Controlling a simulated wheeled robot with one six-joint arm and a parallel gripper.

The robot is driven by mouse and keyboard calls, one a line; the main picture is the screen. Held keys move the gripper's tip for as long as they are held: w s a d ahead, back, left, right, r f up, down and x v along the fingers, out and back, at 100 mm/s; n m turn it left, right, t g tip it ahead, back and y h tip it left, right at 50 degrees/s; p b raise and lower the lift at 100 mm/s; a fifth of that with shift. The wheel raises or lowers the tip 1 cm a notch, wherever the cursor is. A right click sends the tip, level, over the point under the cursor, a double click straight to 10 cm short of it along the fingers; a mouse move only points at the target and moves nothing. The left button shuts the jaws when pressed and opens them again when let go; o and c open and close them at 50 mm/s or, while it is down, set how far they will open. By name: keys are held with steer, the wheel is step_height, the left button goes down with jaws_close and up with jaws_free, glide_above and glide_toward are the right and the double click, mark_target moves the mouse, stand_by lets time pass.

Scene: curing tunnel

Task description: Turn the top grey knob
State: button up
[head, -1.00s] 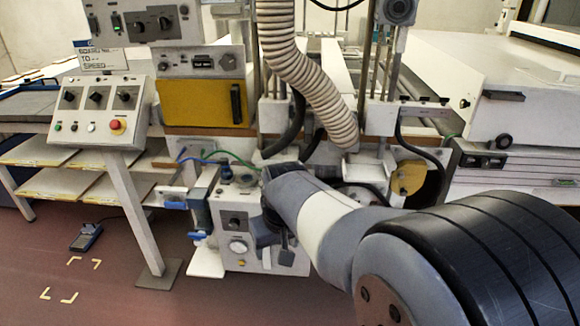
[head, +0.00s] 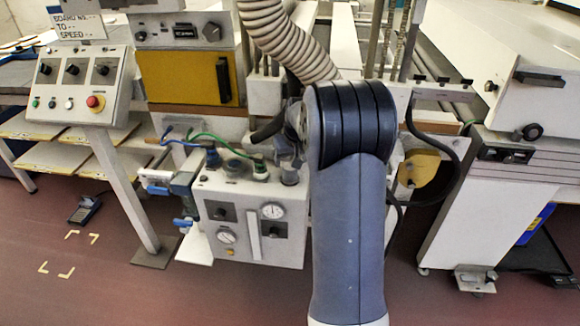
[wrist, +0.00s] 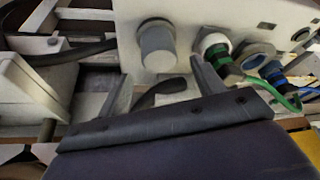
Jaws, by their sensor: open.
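The top grey knob (wrist: 157,47) is a plain cylinder on the white box's top face. It lies just beyond my gripper (wrist: 161,70) in the wrist view, roughly in line with the gap between the fingers. The fingers are open, with nothing between them. In the head view the knob (head: 290,175) stands at the right end of the fittings on the white box (head: 284,252), close to my arm. My fingertips cannot be made out clearly there.
Beside the knob are a green-hose fitting (wrist: 217,50), a grey-blue ring (wrist: 258,56) and a blue fitting (wrist: 272,72). A black hose (wrist: 65,53) runs at the left. The ribbed duct (head: 290,40) hangs above the box. A control pedestal (head: 80,85) stands left.

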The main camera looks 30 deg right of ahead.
mark_target(289, 166)
steer(key=shift+x, duration=2.7)
steer(key=shift+c, duration=0.4)
steer(key=c, duration=0.9)
